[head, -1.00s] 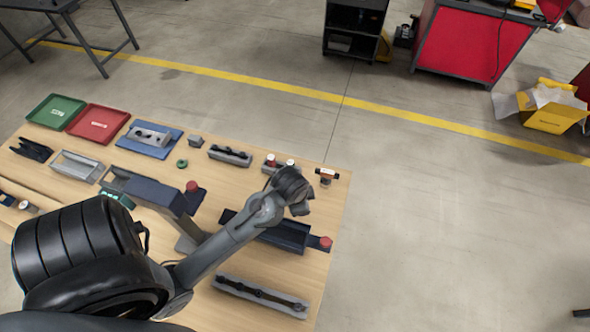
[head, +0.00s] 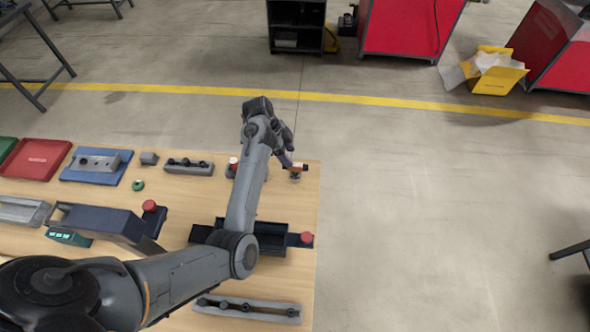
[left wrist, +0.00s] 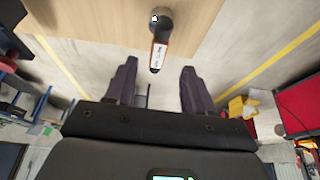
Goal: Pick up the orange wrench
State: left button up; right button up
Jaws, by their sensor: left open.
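The orange wrench (head: 296,167) lies at the far right edge of the wooden table in the head view, apparently on a small stand. The handle's end appears between the fingertips, with gaps on both sides; contact is not visible. My right gripper is not in view.
A red tray (head: 36,158) lies far left.

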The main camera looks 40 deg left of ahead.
aim_at(297, 168)
pick_arm(q)
jog(key=shift+x, duration=4.3)
jog(key=shift+s, duration=0.1)
grip_shut()
